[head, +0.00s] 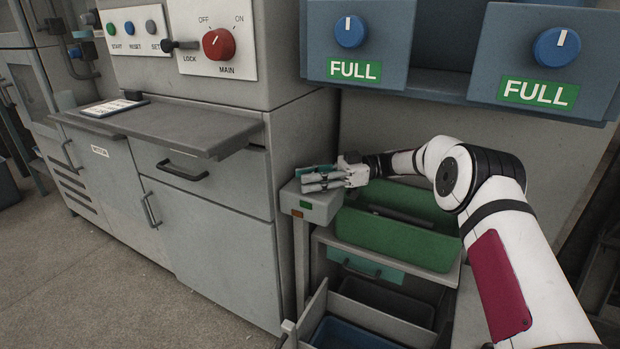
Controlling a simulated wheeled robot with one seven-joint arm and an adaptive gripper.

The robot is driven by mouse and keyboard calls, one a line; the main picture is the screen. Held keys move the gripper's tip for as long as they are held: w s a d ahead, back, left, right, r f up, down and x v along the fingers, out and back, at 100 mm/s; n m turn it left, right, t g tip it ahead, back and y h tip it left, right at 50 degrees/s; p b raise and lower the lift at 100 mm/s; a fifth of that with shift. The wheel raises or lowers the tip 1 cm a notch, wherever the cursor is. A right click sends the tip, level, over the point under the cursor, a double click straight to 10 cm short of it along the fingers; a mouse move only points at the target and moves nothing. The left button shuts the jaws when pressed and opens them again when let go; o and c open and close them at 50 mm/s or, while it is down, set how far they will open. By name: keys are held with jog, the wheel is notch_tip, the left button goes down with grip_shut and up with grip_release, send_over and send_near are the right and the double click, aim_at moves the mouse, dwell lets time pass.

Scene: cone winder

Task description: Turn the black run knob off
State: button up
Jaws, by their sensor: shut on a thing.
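My gripper (322,179) reaches in from the right, low over the top of a small grey control box (318,207). Its fingers point left and are shut on the black run knob at the box; the fingers hide the knob, so its pointer cannot be read. Teal shows at the fingers. The box has a green light and an orange light on its front face.
A green bin (395,238) stands right of the box, under my arm. A grey cabinet with a red main knob (219,44) and a jutting shelf (170,124) is at left. Blue knobs (350,31) above FULL labels sit overhead. The floor at lower left is clear.

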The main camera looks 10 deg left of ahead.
dwell(0.3)
jog(key=o, duration=1.1)
jog(key=v, duration=0.6)
jog(key=shift+w+d, duration=0.2)
jog(key=shift+d, duration=0.05)
jog(key=shift+w+d, duration=0.15)
jog(key=shift+d, duration=0.3)
